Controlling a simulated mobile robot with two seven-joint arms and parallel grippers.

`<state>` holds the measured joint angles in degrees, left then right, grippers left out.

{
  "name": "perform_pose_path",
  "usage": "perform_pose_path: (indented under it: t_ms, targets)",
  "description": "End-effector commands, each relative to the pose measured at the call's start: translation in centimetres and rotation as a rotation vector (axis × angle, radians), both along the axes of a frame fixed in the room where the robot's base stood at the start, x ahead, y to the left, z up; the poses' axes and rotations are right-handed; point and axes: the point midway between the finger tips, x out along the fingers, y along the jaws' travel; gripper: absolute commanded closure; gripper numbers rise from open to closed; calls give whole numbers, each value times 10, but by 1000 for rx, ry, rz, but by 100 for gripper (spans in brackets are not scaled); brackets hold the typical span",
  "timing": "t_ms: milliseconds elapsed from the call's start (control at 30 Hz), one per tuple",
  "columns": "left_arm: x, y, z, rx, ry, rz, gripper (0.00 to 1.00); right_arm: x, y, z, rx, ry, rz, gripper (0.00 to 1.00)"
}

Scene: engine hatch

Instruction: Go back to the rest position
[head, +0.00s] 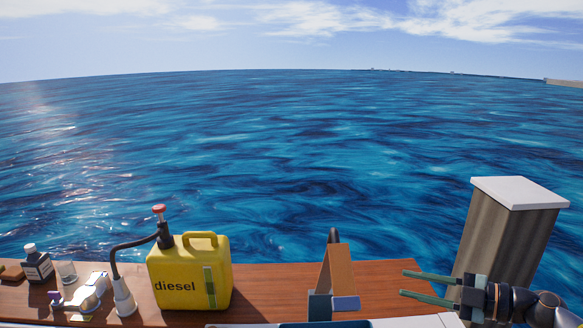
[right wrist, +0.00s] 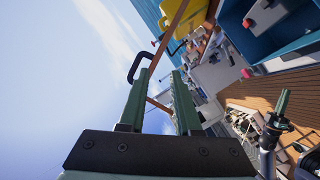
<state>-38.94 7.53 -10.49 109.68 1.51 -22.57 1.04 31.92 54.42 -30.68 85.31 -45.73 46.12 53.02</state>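My right gripper (head: 404,283) is at the right of the head view, pointing left over the deck's right end. Its two green fingers are apart with nothing between them. In the right wrist view the same gripper (right wrist: 160,72) is open and empty, with mostly sky between and beyond the fingers. A green finger on a dark wrist, which looks like my left gripper (right wrist: 283,103), shows at the right of the right wrist view. Its opening cannot be made out there. My left gripper does not show in the head view.
A yellow diesel can (head: 190,280) with a pump and hose stands on the wooden deck (head: 385,283). A brown upright panel (head: 341,270) with a black handle (right wrist: 138,62) stands left of my right gripper. A post (head: 508,235) is behind it. A dark bottle (head: 38,266) stands far left.

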Motion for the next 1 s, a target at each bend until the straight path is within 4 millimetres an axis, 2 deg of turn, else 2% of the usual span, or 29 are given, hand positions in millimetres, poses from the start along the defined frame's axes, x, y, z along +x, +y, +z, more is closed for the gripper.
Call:
perform_pose_path:
  t_ms: [33,167,367,467,600,700,933,1000]
  targets:
    - [0,0,0,0,0,0,100,-6,-1,-18,33,8,-45,68]
    - [0,0,0,0,0,0,100,-16,-12,-56,92,20,-195,68]
    - [0,0,0,-1,-1,-1,100,-49,-43,-128,83,116,-458,68]
    - [0,0,0,-1,-1,-1,100,-76,-61,-170,32,198,-585,68]
    - [0,-1,0,-1,-1,-1,100,-126,-86,-225,-77,338,-732,68]
    - [0,-1,0,0,-1,-1,100,-162,-100,-256,-160,434,-800,68]
    - [0,-1,0,-1,-1,-1,100,-237,-119,-302,-330,622,-877,68]
    - [0,-1,0,0,-1,-1,100,-255,-117,-311,-346,670,-891,68]
